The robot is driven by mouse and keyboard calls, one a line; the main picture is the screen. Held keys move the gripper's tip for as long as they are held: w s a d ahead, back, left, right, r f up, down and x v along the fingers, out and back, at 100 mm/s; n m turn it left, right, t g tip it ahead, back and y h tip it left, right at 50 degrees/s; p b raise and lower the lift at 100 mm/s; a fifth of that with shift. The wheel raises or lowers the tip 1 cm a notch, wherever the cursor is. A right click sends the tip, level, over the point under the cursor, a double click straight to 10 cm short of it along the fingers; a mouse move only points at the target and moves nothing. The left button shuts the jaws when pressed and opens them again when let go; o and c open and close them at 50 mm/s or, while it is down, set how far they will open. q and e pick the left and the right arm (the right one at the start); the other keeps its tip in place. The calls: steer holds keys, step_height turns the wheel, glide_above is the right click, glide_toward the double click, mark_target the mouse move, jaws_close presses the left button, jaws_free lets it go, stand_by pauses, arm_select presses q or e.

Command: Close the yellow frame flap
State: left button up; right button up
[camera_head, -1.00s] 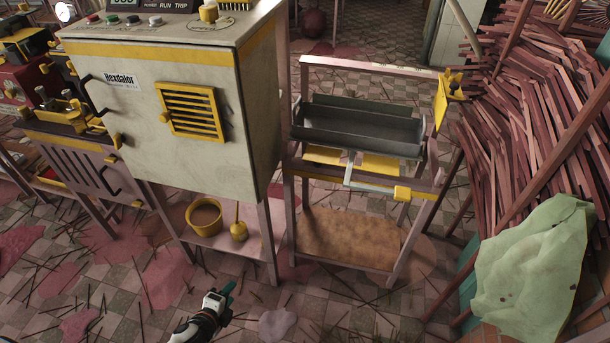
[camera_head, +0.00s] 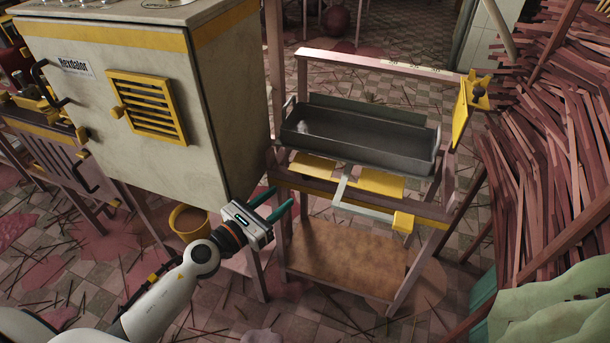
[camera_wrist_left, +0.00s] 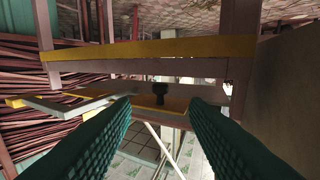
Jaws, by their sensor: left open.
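A yellow flap (camera_head: 460,110) with a dark star-shaped knob stands out at the upper right post of the pinkish metal frame (camera_head: 375,62). More yellow plates (camera_head: 375,182) sit under the dark tray (camera_head: 360,135) in that frame, with a pale lever ending in a yellow block (camera_head: 403,222). My left gripper (camera_head: 281,198) is open and empty near the frame's left front post, well left of and below the flap. In the left wrist view its green fingers (camera_wrist_left: 160,115) are apart, with a yellow-striped bar (camera_wrist_left: 150,50) of the frame beyond them. My right gripper is not in view.
A beige cabinet (camera_head: 215,110) with a yellow vent stands left of the frame, close to my left arm. A pile of reddish sticks (camera_head: 550,140) and a pale green cloth (camera_head: 550,310) fill the right side. A yellow pot (camera_head: 187,222) stands below the cabinet.

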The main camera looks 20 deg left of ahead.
arm_select(q)
steer(key=x, duration=0.9)
steer(key=shift+p, duration=0.45)
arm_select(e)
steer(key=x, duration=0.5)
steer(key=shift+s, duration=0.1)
arm_select(q)
jaws_close()
